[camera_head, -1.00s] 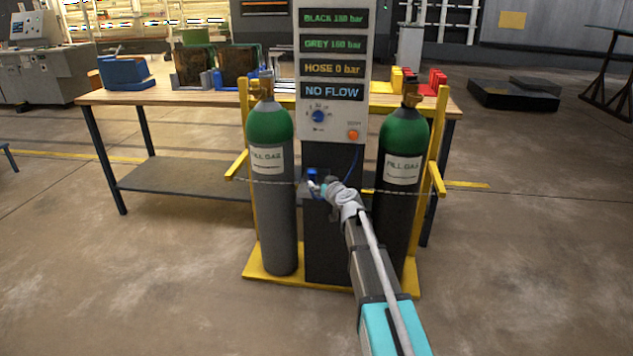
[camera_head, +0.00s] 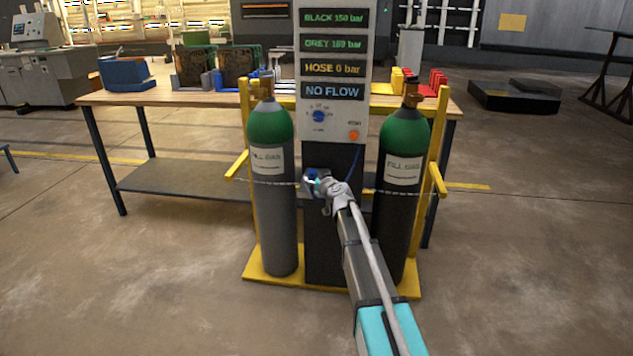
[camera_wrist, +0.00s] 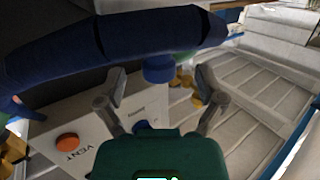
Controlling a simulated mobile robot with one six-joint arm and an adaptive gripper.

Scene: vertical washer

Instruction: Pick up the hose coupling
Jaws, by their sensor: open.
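The hose coupling (camera_wrist: 158,68) is a short blue cylinder at the end of a thick dark blue hose (camera_wrist: 120,38) that arches across the wrist view. In the head view a small blue part (camera_head: 311,177) shows at the front of the control post, just at my gripper. My gripper (camera_wrist: 160,76) is open, with one finger on each side of the coupling in the wrist view. Whether the fingers touch it, or how far in depth it lies between them, I cannot tell. In the head view my gripper (camera_head: 322,187) partly hides that area.
A grey control post (camera_head: 333,115) stands between two green-topped gas cylinders (camera_head: 268,125) (camera_head: 404,133) in a yellow frame, with a chain across them. Its panel has a blue dial (camera_head: 319,116) and an orange vent button (camera_wrist: 67,142). A workbench (camera_head: 150,97) stands behind.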

